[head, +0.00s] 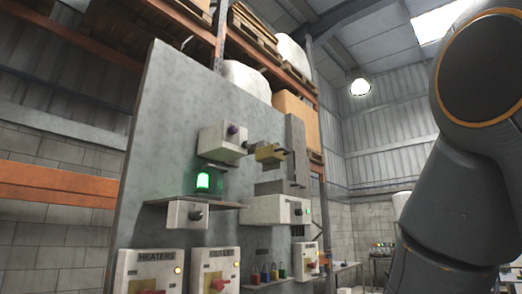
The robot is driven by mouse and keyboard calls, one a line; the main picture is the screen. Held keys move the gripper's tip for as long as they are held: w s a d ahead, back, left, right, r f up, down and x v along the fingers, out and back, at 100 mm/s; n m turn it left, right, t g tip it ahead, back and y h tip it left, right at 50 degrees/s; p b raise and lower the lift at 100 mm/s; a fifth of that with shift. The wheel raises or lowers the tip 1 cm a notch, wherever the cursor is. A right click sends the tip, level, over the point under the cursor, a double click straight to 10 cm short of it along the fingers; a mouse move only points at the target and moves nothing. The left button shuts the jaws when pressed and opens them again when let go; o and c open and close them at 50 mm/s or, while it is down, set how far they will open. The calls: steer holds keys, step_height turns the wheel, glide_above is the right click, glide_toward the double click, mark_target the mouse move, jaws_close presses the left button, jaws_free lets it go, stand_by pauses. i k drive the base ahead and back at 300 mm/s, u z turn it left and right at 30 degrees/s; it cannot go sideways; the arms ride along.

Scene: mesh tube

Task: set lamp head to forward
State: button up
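A tall grey panel (170,110) stands in the middle of the head view with several devices on it. A small brass-coloured block (268,153) with a dark end juts out near the panel's upper right; it may be the lamp head, but I cannot tell for sure. Beside it on the left is a light grey box (222,142) with a dark purple knob (233,130). A lit green lamp (203,181) stands on a shelf below. My arm fills the right side of the view, and my gripper does not show.
Below are a white box with a dark knob (188,214), another white box (278,210), and boxes with red switches labelled HEATERS (150,275) and a second, blurred label. Several coloured padlocks (268,273) sit low on the panel. Racking with pallets stands behind.

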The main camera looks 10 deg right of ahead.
mark_target(269, 153)
steer(key=u, duration=0.7)
steer(key=i, duration=0.35)
